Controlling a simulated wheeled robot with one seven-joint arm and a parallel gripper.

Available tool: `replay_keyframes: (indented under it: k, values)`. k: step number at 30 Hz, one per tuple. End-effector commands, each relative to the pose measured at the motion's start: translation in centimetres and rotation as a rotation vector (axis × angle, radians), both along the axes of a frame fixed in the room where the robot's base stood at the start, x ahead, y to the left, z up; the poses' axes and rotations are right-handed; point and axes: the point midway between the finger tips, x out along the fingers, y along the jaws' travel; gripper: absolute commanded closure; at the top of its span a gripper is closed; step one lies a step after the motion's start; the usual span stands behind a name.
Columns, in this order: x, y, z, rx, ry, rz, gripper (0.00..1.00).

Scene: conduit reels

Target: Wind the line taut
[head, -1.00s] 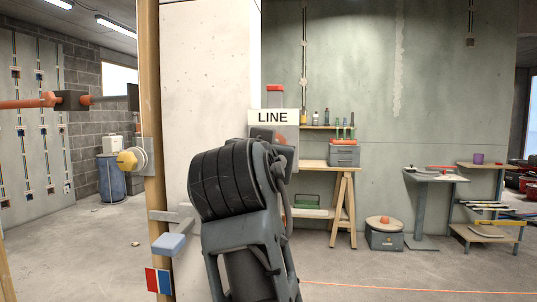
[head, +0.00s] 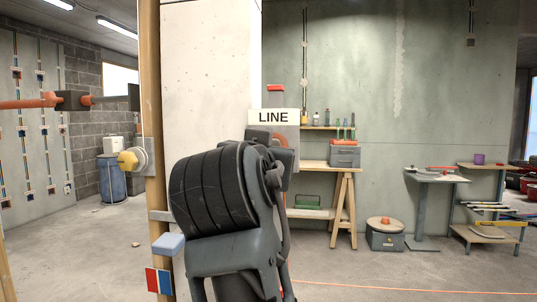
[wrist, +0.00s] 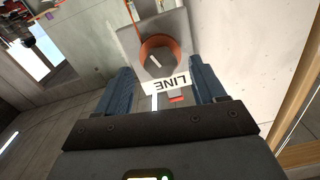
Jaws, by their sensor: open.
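The line reel is a grey plate with an orange ring (wrist: 143,53) and a pale bar in its middle. It shows upside down in the wrist view, beside the white LINE sign (wrist: 168,84). In the head view, the reel's orange part (head: 262,136) shows under the sign (head: 273,116), partly hidden by my arm. My gripper (wrist: 159,70) is open, with its two blue fingers apart on either side of the reel in the picture. I cannot tell how far away the reel is. An orange line (head: 420,290) runs across the floor to the right.
A wooden post (head: 153,200) with a yellow knob (head: 127,160) stands left. A workbench (head: 325,168) is behind the reel. A grey stand (head: 430,178) and a low shelf (head: 487,235) stand right. The floor between is mostly clear.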

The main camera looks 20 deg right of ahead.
Motion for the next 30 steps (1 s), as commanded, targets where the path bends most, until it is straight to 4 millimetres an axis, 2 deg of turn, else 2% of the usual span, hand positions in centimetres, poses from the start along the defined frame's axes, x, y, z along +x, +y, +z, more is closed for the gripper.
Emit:
replay_keyframes:
  k: [6, 10, 26, 30]
  values:
    - [-2.8, 1.9, 0.0, 0.0, -0.002, 0.002, 0.31]
    - [-3.6, 2.4, -0.1, 0.0, 0.0, 0.0, 0.31]
    - [-3.8, 2.4, -0.1, -0.001, 0.001, 0.0, 0.31]
    - [-3.7, 2.3, -1.5, -0.033, 0.018, 0.02, 0.31]
